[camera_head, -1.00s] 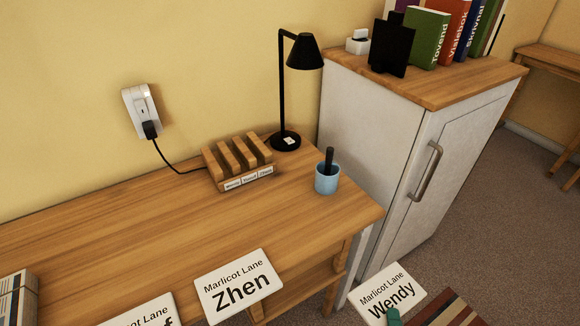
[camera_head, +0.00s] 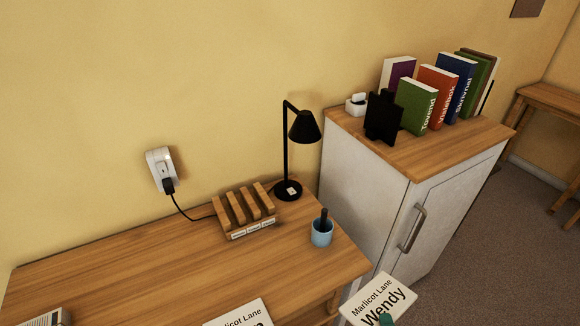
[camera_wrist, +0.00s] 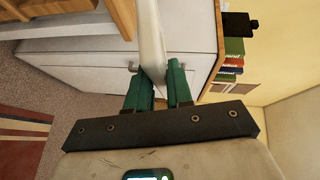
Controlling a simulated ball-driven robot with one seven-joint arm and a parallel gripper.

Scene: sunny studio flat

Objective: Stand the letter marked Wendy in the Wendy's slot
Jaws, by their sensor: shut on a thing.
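The white letter marked Wendy (camera_head: 377,300) is at the bottom right of the head view, in front of the white cabinet. My gripper (camera_wrist: 158,85) has green fingers shut on this letter, which shows edge-on in the wrist view (camera_wrist: 151,45). In the head view only a green fingertip shows at the letter's lower edge. The wooden letter rack (camera_head: 245,212) stands on the desk against the wall, with several upright slats and small white labels along its front. The labels are too small to read. The letter is apart from the rack, to its lower right.
A black lamp (camera_head: 303,128) stands right behind the rack, and a blue cup (camera_head: 321,233) stands to its right. A cable runs from the wall plug (camera_head: 162,170) behind the rack. Another letter (camera_head: 240,315) is at the bottom edge.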

